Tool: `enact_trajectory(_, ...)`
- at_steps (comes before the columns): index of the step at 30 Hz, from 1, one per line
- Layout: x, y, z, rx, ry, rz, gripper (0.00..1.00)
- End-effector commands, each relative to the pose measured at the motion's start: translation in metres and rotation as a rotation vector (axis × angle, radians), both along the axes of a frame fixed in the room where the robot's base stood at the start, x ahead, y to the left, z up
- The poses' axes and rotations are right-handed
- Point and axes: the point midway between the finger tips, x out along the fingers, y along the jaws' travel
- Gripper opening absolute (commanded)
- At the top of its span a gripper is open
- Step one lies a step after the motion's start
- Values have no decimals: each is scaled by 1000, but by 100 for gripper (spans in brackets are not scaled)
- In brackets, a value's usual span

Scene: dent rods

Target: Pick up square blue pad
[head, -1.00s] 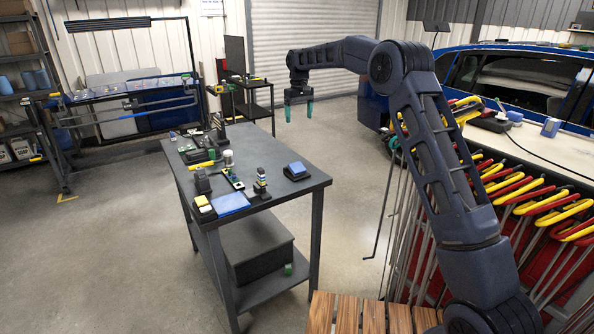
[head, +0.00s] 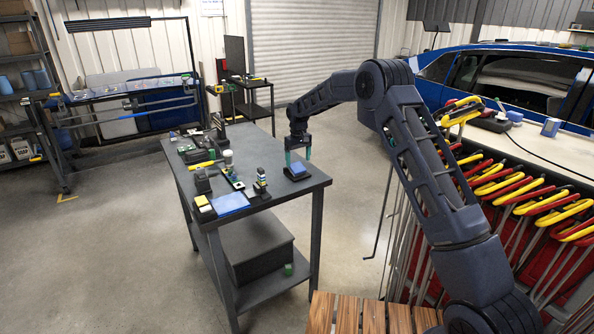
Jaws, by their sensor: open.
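I cannot tell whether a finger touches the pad. A flat, larger blue sheet (head: 230,204) lies at the near left edge of the same bench.
Several small items stand on the bench's left half, among them a white-topped jar (head: 228,156) and a yellow tool (head: 203,165). A black box (head: 250,248) is on the lower shelf. A rack of red and yellow handled tools (head: 510,188) is at the right.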

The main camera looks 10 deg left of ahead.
Motion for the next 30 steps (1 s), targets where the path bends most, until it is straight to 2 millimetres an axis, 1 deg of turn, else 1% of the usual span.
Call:
enact_trajectory(6,0,6,-27,-3,3,0,84)
enact_trajectory(10,1,5,-42,-1,1,0,84)
enact_trajectory(13,1,5,-48,-1,0,0,84)
enact_trajectory(18,1,6,-48,-1,1,0,84)
enact_trajectory(19,1,6,-48,-1,1,0,82)
enact_trajectory(20,1,6,-48,-1,1,0,76)
enact_trajectory(21,1,6,-48,-1,1,0,68)
enact_trajectory(26,1,5,-47,-1,1,0,36)
enact_trajectory(28,1,6,-47,-1,1,0,35)
enact_trajectory(29,1,6,-47,-1,1,0,32)
enact_trajectory(30,1,6,-47,-1,1,0,32)
